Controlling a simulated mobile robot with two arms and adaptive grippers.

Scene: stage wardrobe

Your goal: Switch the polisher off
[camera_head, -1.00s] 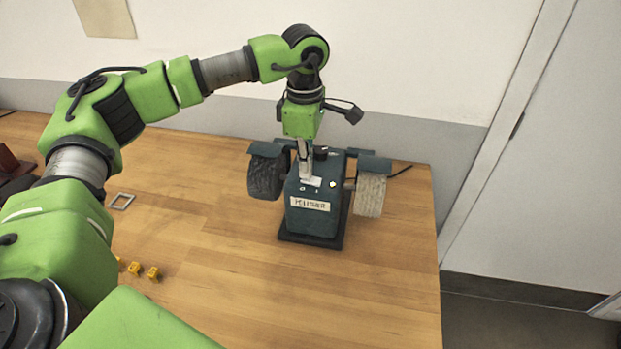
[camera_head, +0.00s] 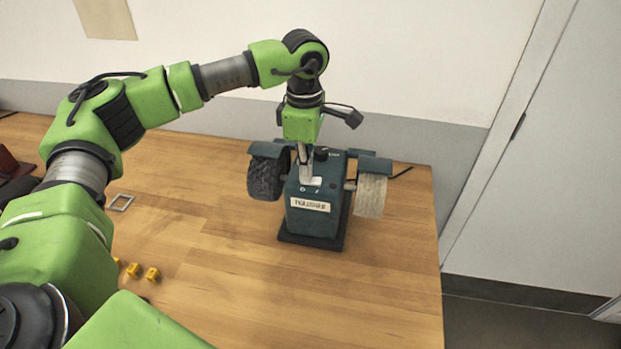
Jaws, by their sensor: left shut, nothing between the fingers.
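The polisher (camera_head: 315,222) is a dark teal bench machine with a label on its front, standing on the wooden table. It has a dark wheel (camera_head: 266,178) on its left and a pale buffing wheel (camera_head: 371,196) on its right. A light switch plate (camera_head: 315,182) with small marks below it sits on the top of the housing. My left gripper (camera_head: 307,179) is shut and empty, pointing down with its fingertips at the switch plate. The fingers hide part of the switch, and I cannot tell its exact position. No lit lamp shows on the housing. My right gripper is not in view.
A small grey square frame (camera_head: 120,202) lies further back. A dark red-brown object (camera_head: 12,165) is at the left edge. The table's right front is clear.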

